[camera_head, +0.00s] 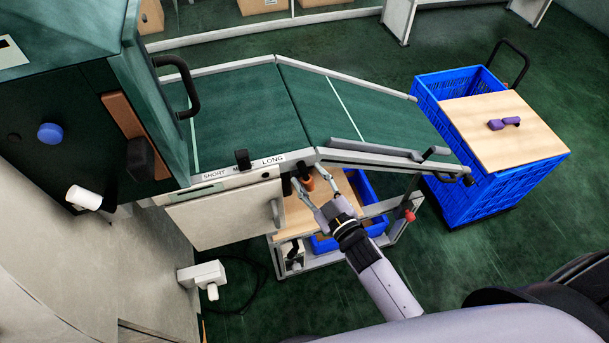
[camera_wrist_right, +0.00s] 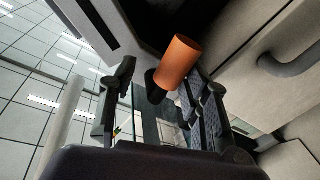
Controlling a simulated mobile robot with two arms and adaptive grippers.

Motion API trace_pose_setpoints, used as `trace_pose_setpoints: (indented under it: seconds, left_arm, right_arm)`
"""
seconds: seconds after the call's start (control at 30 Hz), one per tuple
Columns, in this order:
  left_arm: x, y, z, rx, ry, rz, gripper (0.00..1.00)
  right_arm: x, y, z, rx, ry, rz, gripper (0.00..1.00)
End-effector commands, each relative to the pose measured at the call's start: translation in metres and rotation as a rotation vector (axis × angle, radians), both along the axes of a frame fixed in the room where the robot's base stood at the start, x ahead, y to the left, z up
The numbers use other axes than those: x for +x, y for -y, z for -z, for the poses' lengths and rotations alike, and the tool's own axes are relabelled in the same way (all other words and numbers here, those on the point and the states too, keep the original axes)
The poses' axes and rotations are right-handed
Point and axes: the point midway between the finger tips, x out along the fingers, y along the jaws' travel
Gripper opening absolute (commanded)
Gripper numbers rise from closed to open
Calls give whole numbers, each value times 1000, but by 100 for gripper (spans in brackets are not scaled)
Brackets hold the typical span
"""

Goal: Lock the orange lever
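The orange lever (camera_head: 308,183) is a short orange cylinder under the front edge of the green conveyor, just below the "LONG" label. My right gripper (camera_head: 313,179) reaches up to it with its fingers apart, one on each side of the lever. In the right wrist view the orange lever (camera_wrist_right: 178,65) shows large, with a dark stem below it. It lies between the open fingers (camera_wrist_right: 158,82), close to or against the right-hand one; contact cannot be told. My left gripper is not in view.
A black knob (camera_head: 242,158) sits on the label strip by "SHORT" and "LONG". A pale panel with a handle (camera_head: 275,213) is left of the lever. A lower shelf with a blue bin (camera_head: 372,196) lies beneath. A blue crate (camera_head: 480,190) stands at right on open floor.

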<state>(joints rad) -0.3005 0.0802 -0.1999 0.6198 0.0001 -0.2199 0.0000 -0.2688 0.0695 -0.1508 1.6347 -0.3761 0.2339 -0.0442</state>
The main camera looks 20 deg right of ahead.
Motion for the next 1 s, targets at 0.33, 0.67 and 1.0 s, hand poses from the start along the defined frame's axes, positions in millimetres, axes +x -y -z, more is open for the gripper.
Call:
trace_pose_setpoints:
  seconds: [0.33,0.67,1.0]
  left_arm:
    - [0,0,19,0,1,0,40]
    - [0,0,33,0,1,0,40]
    - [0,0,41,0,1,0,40]
  right_arm:
    - [-73,17,8,10,-10,-1,43]
    - [-137,33,8,11,-11,-1,43]
    - [-160,43,47,22,-93,19,43]
